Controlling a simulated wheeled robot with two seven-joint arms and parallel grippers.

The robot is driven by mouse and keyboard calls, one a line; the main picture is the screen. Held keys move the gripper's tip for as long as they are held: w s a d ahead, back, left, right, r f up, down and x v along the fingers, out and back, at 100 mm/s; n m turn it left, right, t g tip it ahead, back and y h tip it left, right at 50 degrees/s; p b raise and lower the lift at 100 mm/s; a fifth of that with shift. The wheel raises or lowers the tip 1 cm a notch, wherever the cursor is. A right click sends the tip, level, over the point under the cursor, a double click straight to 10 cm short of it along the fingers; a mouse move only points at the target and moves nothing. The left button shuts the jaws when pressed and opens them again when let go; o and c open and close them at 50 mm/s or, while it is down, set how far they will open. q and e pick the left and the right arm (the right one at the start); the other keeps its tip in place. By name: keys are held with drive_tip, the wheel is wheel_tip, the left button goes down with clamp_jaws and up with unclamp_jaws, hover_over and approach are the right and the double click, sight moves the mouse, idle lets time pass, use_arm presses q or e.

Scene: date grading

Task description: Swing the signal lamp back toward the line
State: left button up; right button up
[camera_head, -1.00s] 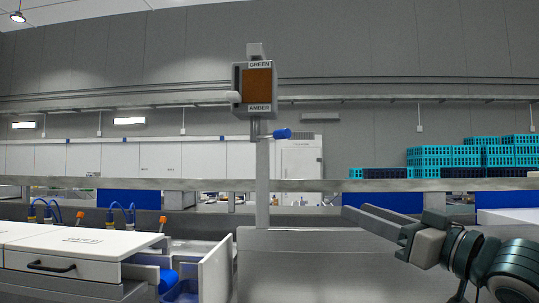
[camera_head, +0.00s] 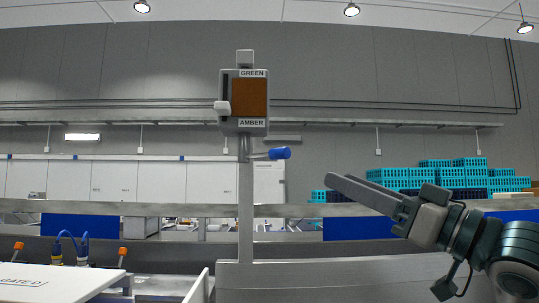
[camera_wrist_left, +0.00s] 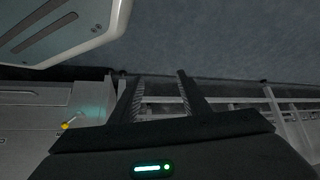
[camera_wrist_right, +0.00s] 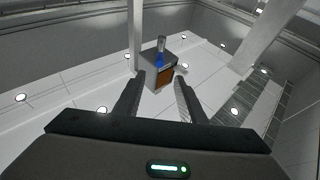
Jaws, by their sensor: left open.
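The signal lamp (camera_head: 249,98) is a grey box on a post, with a brown-orange panel between the labels GREEN and AMBER. A white knob (camera_head: 222,107) sticks out at its left side. A blue-tipped handle (camera_head: 279,153) points right from the post below the box. My right gripper (camera_head: 338,180) is right of the handle and lower, apart from it. In the right wrist view the right gripper (camera_wrist_right: 157,78) is open, with the lamp (camera_wrist_right: 157,76) beyond its fingers. My left gripper (camera_wrist_left: 159,76) shows only in its own wrist view, open and empty.
A white GATED cover (camera_head: 50,285) lies at the lower left, near blue hoses (camera_head: 70,242) and orange-capped fittings (camera_head: 122,252). A grey rail (camera_head: 330,210) crosses behind the post. Teal crates (camera_head: 400,178) are stacked at the back right, behind my right arm.

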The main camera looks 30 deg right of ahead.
drive_tip(key=p, duration=0.5)
approach(287, 156)
drive_tip(key=x, duration=0.4)
drive_tip(key=shift+w+r, duration=0.1)
drive_tip(key=shift+w, duration=0.25)
drive_tip(key=p+x, duration=0.2)
drive_tip(key=x, duration=0.3)
drive_tip(key=shift+p+x, duration=0.6)
drive_tip(key=shift+x, duration=0.4)
drive_tip(key=shift+w+a+r, duration=0.1)
drive_tip(key=shift+w+a, duration=0.05)
drive_tip(key=shift+w, duration=0.35)
use_arm(q)
drive_tip(key=s+a+f+g+y, duration=0.1)
drive_tip(key=s+a+g, duration=0.2)
drive_tip(key=s, duration=0.8)
drive_tip(key=s+a+f+g+y, duration=0.1)
drive_tip(key=s+a, duration=0.5)
drive_tip(key=s, duration=0.6)
drive_tip(key=f+g, duration=0.1)
drive_tip(key=g, duration=0.1)
drive_tip(key=shift+f+g, duration=0.25)
drive_tip(key=shift+g, duration=0.05)
use_arm(e)
drive_tip(key=shift+c, duration=0.6)
clamp_jaws()
